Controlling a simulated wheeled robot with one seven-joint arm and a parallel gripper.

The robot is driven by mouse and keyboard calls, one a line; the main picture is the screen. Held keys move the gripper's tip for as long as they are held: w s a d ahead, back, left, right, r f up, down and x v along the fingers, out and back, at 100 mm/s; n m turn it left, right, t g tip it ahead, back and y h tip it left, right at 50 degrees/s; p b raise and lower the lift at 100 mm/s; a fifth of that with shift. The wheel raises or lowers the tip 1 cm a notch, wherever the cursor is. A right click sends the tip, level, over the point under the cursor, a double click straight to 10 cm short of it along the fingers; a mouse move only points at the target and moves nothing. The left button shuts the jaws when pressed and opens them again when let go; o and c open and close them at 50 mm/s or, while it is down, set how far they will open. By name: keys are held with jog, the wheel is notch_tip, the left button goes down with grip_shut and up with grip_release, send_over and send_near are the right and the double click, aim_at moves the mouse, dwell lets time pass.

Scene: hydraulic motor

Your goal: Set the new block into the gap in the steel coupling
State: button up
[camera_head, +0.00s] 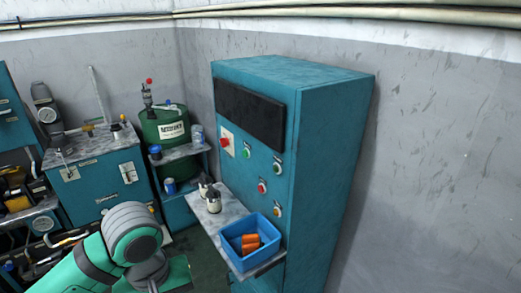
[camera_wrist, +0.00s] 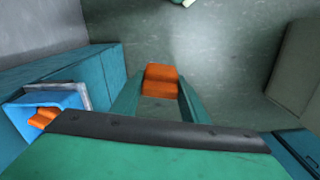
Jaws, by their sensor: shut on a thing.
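An orange block (camera_wrist: 161,75) is held between the two green fingers of my gripper (camera_wrist: 160,88) in the wrist view. My gripper is shut on it, in the air above the grey floor. More orange blocks (camera_head: 249,243) lie in a blue bin (camera_head: 228,243) on the shelf of the teal cabinet in the head view. The bin (camera_wrist: 68,101) with an orange block (camera_wrist: 43,118) also shows at the left of the wrist view, apart from my gripper. My gripper is not visible in the head view. I cannot make out the steel coupling in either view.
The tall teal control cabinet (camera_head: 325,150) stands at centre right, with small metal cans (camera_head: 213,201) on its shelf. A green drum (camera_head: 163,128) and a teal workbench (camera_head: 100,180) stand to its left. Open floor (camera_wrist: 215,70) lies below my gripper.

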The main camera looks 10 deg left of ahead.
jog(key=shift+w+d+f+m, duration=1.5)
jog(key=shift+w+d+f, duration=1.9)
jog(key=shift+d+f, duration=1.65)
jog(key=shift+w+d+f+m, duration=1.5)
jog(key=shift+w+d+f, duration=1.9)
jog(key=shift+d+f, duration=1.65)
jog(key=shift+w+d+f+m, duration=1.5)
jog(key=shift+w+d+f, duration=1.9)
jog(key=shift+d+f, duration=1.65)
jog(key=s+a+f+n, duration=0.1)
jog(key=s+a+f, duration=0.1)
jog(key=f, duration=0.9)
jog(key=shift+s+a+f, duration=0.15)
jog(key=shift+s+a, duration=0.05)
jog(key=shift+a, duration=0.6)
